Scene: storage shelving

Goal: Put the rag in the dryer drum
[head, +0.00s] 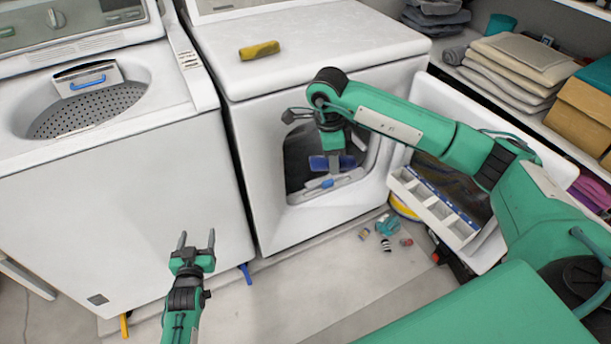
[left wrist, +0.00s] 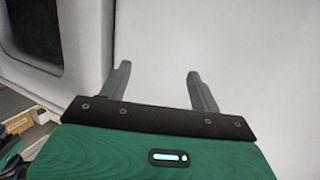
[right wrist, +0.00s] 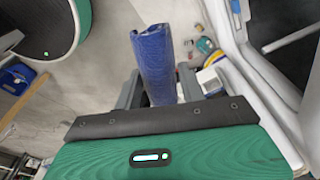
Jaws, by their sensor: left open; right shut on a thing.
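The rag (head: 318,163) is blue and looks rolled up. It shows in the right wrist view (right wrist: 153,62) as a blue roll between the fingers of my right gripper (right wrist: 160,88), which is shut on it. In the head view the right gripper reaches down in front of the dryer (head: 300,75), with the rag at the opening of the dark dryer drum (head: 298,150). I cannot tell how far inside the rag is. The dryer door (head: 421,92) stands open at the right. My left gripper (head: 197,240) is open and empty in front of the washer; its spread fingers also show in the left wrist view (left wrist: 157,82).
A yellow roll (head: 259,50) lies on the dryer top. The washer (head: 110,215) stands at the left with its lid open. A white compartment tray (head: 435,207) sits by the open door, with several small items (head: 387,229) on the floor. Shelves with folded cloths (head: 515,62) are at the right.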

